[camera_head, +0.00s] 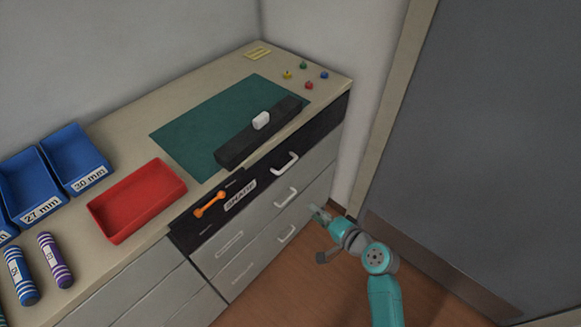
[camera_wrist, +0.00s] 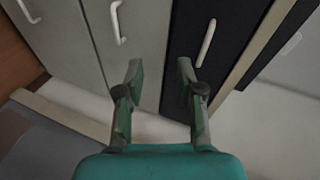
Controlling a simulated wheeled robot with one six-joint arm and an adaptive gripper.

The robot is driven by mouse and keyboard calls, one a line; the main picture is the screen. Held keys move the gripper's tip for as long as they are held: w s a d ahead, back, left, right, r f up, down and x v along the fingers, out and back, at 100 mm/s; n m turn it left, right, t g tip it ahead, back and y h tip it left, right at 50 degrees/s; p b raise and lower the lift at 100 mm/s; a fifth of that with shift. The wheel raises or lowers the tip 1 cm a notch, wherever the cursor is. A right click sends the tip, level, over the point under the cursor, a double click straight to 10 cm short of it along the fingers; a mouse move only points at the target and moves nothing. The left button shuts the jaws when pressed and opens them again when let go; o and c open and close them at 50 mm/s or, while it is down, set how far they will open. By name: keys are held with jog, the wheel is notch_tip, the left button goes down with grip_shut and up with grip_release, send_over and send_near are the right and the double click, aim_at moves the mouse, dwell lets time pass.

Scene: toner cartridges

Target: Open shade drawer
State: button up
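The dark drawer (camera_head: 318,140) is the top one in the right-hand stack, with a pale bar handle (camera_head: 285,162). Its front looks flush with the cabinet. In the wrist view the dark front (camera_wrist: 187,35) and its handle (camera_wrist: 206,43) show right of centre. My gripper (camera_head: 317,212) is right of the stack, below the dark drawer's handle level. In the wrist view my gripper (camera_wrist: 160,72) is open and empty, its fingers apart from the handle.
Two grey drawers with handles (camera_head: 286,197) (camera_head: 286,234) lie below. A grey door (camera_head: 490,130) stands at right.

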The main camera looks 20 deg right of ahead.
jog(key=w+d+r+y, duration=0.2)
jog(key=w+r+y, duration=0.1)
jog(key=w+r, duration=0.35)
jog(key=x, duration=1.1)
jog(key=shift+w+d, duration=0.15)
jog(key=shift+d, duration=0.15)
grip_shut()
